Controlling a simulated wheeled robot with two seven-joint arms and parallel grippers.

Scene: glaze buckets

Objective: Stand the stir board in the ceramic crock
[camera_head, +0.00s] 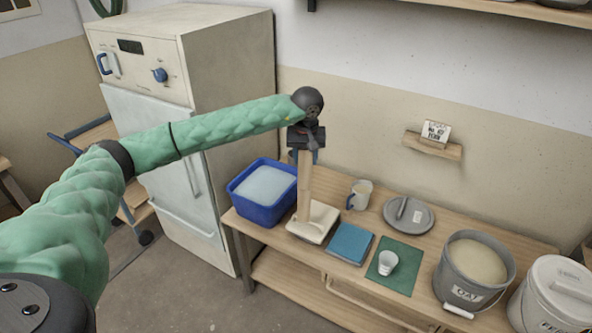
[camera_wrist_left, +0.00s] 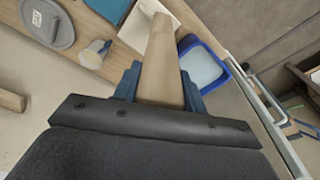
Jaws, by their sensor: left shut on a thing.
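My left gripper (camera_head: 305,155) points down over the left part of the table, with its blue fingers shut on the stir board (camera_head: 304,188). The stir board is a long, pale wooden slat and hangs nearly upright. In the left wrist view the stir board (camera_wrist_left: 162,62) runs away from between the fingers. Its lower end is over a cream square piece (camera_head: 322,225), which also shows in the left wrist view (camera_wrist_left: 132,38). I cannot tell whether the two touch, or whether this piece is the ceramic crock. My right gripper is out of view.
A blue tub (camera_head: 255,212) with pale contents stands left of the board. A blue square (camera_head: 350,243), a cream mug (camera_head: 362,190), a grey lid (camera_head: 420,222), a green mat (camera_head: 405,272) with a white cup (camera_head: 388,262), and a grey bucket (camera_head: 450,288) stand to the right.

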